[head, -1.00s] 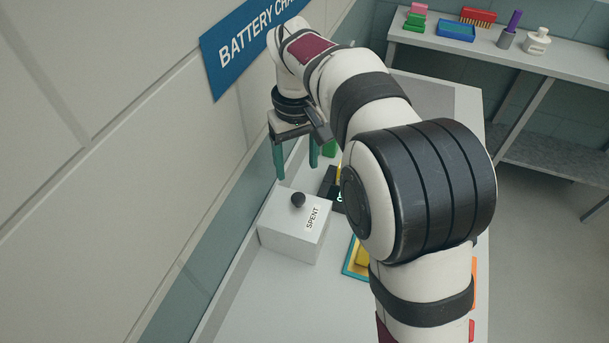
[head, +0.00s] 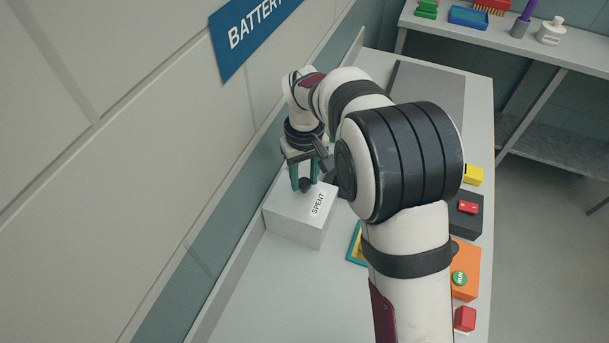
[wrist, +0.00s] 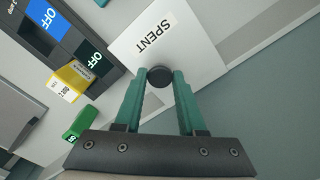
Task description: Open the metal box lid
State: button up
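The metal box (head: 295,228) is a pale grey block on the bench, with a lid (head: 290,203) marked SPENT that sits closed on it. A round black knob (head: 306,185) stands on the lid; it also shows in the wrist view (wrist: 160,77). My gripper (head: 305,181) points down over the lid. Its two green fingers (wrist: 162,76) are on opposite sides of the knob, drawn in to about its width, and appear shut on it. The far part of the lid is partly hidden by the gripper in the head view.
The wall with a blue sign (head: 250,37) stands close on the left. A dark panel reading OFF (wrist: 80,45), a yellow block (wrist: 72,80) and a green block (wrist: 82,122) lie near the box. An orange button box (head: 467,268) stands at right.

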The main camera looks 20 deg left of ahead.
grip_shut()
dwell(1.0)
